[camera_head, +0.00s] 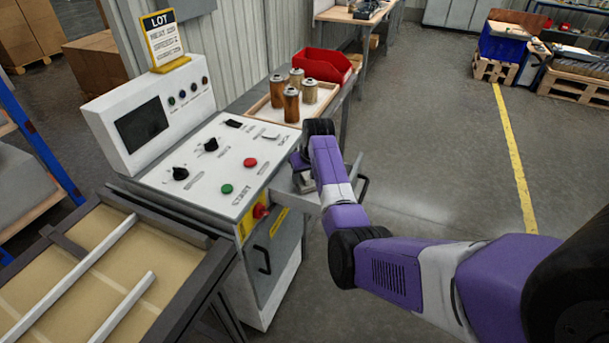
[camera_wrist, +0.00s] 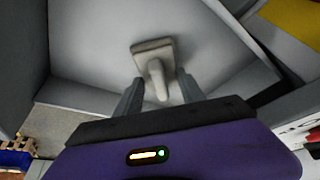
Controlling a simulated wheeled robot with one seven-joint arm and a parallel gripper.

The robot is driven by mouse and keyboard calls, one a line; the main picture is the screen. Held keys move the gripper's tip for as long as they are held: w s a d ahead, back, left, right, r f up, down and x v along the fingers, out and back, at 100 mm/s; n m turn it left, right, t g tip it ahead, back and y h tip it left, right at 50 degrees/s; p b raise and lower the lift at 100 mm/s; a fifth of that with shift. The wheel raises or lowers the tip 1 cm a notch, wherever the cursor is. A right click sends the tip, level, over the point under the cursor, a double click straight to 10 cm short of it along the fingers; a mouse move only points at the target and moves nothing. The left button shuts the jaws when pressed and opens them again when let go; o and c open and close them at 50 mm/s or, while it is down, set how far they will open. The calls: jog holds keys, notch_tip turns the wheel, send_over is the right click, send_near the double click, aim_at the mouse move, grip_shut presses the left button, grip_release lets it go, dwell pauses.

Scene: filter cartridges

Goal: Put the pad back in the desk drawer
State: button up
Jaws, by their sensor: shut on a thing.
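The pad (camera_wrist: 153,49) is a pale beige block with a stubby handle, seen in the wrist view. My gripper (camera_wrist: 158,77) is shut on its handle, with one dark finger on each side. The desk drawer (camera_wrist: 90,40) is open below and around the pad, its light grey floor looking bare. I cannot tell whether the pad touches the floor. In the head view the drawer (camera_head: 305,202) sticks out from the right side of the console, with a dark handle at its front. My arm hides part of it, and the pad cannot be made out clearly there.
The console (camera_head: 215,165) has knobs and red and green buttons. A wooden tray (camera_head: 262,112) with several brown and tan cartridges and a red bin (camera_head: 322,65) stand behind the drawer. A yellow LOT sign (camera_head: 162,40) tops the console.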

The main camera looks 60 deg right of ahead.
jog(key=o, duration=1.3)
jog(key=v, duration=1.2)
jog(key=shift+d+r, duration=0.1)
